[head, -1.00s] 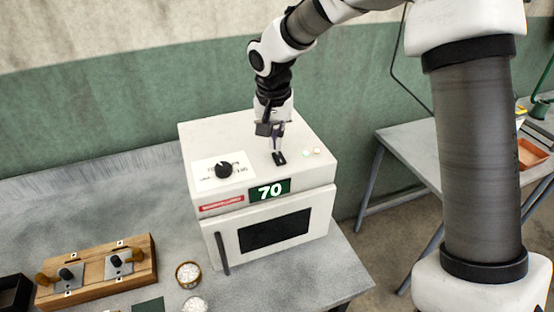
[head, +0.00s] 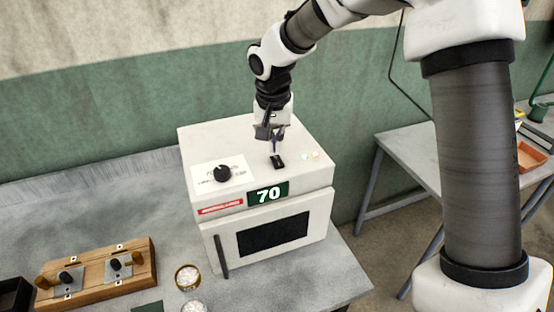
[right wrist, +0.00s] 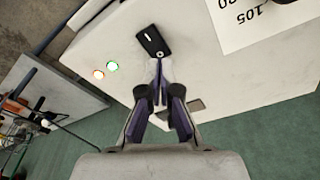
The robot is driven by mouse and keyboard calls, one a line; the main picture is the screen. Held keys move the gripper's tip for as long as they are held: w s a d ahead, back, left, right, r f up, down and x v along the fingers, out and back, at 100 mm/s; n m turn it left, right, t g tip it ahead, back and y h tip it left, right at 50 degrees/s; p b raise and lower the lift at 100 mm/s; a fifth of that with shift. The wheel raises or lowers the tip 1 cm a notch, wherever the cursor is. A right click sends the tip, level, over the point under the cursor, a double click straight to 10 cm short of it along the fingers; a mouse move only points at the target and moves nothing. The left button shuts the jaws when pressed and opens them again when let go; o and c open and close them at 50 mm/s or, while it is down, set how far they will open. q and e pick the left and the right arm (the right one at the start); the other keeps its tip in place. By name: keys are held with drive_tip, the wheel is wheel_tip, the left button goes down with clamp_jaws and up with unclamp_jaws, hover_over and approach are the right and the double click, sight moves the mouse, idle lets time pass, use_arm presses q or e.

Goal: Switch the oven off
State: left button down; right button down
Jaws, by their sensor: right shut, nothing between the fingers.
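The white oven (head: 190,150) stands on the grey bench, its door closed and its green display (head: 268,193) reading 70. On its top sits a small black switch (head: 278,161), also seen in the right wrist view (right wrist: 152,41). A black knob (head: 222,173) sits on a white dial label. My right gripper (head: 277,149) is shut and empty, pointing down close to the switch; I cannot tell whether its tips (right wrist: 159,72) touch it. My left gripper is not in view.
A wooden stand (head: 95,278) with metal plates and a small tin of white grain (head: 188,276) are on the bench left of the oven. Another grey table (head: 425,150) stands at right, with an orange tray (head: 531,155).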

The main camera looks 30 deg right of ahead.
sight(275, 158)
drive_tip(key=shift+f+b, duration=0.7)
drive_tip(key=shift+f, duration=0.4)
idle(0.6)
wheel_tip(275, 158, up, 7)
drive_tip(key=p, duration=0.6)
idle(0.5)
